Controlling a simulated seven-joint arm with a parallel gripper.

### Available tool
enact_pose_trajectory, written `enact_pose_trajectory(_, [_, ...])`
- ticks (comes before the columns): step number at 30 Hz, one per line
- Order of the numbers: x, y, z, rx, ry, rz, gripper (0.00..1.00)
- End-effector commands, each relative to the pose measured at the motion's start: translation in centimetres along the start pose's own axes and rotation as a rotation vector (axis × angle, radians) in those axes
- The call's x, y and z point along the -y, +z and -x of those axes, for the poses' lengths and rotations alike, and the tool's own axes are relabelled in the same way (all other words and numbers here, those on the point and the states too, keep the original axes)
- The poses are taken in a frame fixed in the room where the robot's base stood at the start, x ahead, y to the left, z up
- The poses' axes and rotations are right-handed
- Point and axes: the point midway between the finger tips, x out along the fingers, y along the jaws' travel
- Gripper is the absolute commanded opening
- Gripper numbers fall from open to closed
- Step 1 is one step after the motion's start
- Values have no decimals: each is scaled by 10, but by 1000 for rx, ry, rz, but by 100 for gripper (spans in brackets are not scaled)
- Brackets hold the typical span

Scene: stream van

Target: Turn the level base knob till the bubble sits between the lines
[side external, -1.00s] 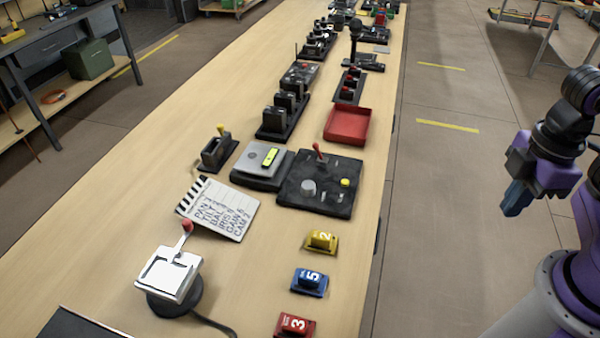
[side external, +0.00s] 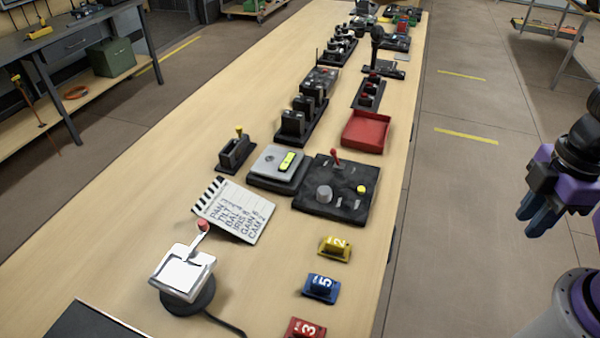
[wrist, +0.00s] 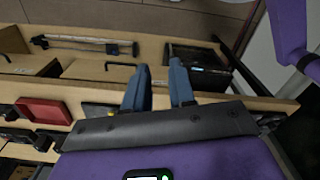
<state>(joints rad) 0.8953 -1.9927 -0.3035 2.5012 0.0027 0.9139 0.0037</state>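The level base (side external: 264,178) is a grey box on the bench, with a bright yellow-green vial (side external: 288,161) on top. A small round dark spot, perhaps the knob (side external: 268,157), shows left of the vial. The bubble and its lines are too small to make out. My gripper (side external: 532,220) has blue fingers and hangs over the floor to the right of the bench, well away from the level base. In the wrist view the two fingers (wrist: 158,82) are apart with nothing between them. I cannot pick out the level base in that view.
A black control panel (side external: 305,203) with a red-topped stick stands right of the level base. Numbered blocks (side external: 320,288) and a lettered card (side external: 233,210) lie in front.

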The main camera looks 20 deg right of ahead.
Motion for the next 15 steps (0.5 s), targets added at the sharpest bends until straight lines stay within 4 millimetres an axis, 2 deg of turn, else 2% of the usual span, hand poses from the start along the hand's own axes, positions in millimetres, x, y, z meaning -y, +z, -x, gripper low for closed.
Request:
enact_pose_trajectory(1, [-1,-3,0,0,-2,-18,42])
enact_pose_trajectory(3, [-4,-9,1,0,-9,-68,59])
enact_pose_trajectory(8, [-18,-38,5,1,-39,-304,59])
enact_pose_trajectory(15, [-47,-92,11,5,-98,-751,59])
